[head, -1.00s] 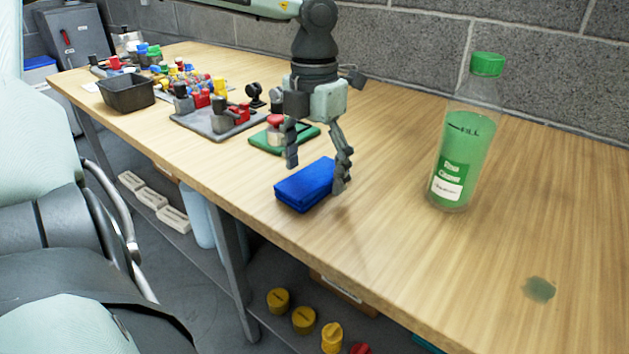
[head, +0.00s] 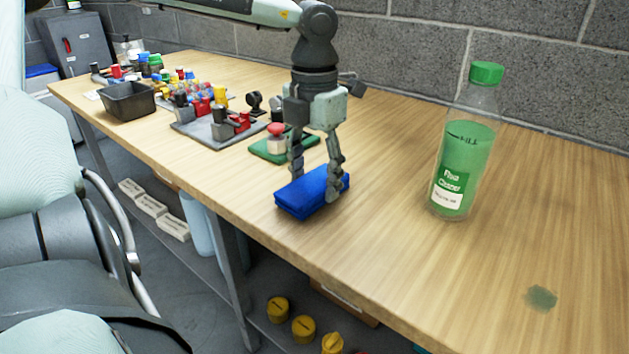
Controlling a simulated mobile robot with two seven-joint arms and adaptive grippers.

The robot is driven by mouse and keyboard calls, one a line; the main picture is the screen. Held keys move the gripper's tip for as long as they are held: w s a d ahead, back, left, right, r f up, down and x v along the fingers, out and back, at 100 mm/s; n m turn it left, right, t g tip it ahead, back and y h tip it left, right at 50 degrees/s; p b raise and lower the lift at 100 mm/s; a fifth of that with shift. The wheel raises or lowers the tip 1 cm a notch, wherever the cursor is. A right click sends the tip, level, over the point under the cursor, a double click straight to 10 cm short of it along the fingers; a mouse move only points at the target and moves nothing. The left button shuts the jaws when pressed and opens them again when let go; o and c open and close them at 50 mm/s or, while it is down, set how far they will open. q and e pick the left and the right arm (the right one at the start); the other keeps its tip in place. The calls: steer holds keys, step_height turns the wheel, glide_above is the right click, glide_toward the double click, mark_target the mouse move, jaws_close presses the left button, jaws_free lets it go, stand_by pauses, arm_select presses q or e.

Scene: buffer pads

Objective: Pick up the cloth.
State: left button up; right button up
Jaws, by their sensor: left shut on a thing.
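The cloth (head: 306,197) is a folded blue block lying near the front edge of the wooden bench. My left gripper (head: 315,186) comes down over it from above, with one finger at its far left side and the other at its right side. The fingers are shut on the cloth, which looks slightly pinched and raised at its right end. I cannot tell whether it is clear of the bench top. My right gripper does not show in the head view.
A green cleaner bottle (head: 465,145) stands to the right, with a dark stain (head: 541,298) on the bench (head: 400,240) nearer the front. A green pad with a red-topped part (head: 276,138) lies just behind the gripper. A grey tray (head: 215,130) and black bin (head: 129,101) stand left.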

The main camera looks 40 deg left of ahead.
mark_target(315, 182)
arm_select(q)
step_height(315, 182, up, 4)
steer(key=s+a+r+b, duration=0.1)
steer(key=s+a+r, duration=0.5)
steer(key=a, duration=0.3)
steer(key=shift+s+a+r+b, duration=0.2)
steer(key=shift+s+r+b, duration=0.1)
steer(key=shift+s, duration=0.25)
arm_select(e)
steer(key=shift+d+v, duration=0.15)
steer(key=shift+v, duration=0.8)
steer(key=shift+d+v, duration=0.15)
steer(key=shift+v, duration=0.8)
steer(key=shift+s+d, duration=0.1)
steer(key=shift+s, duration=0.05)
arm_select(q)
steer(key=o, duration=0.4)
steer(key=shift+c, duration=1.4)
steer(key=shift+d, duration=0.1)
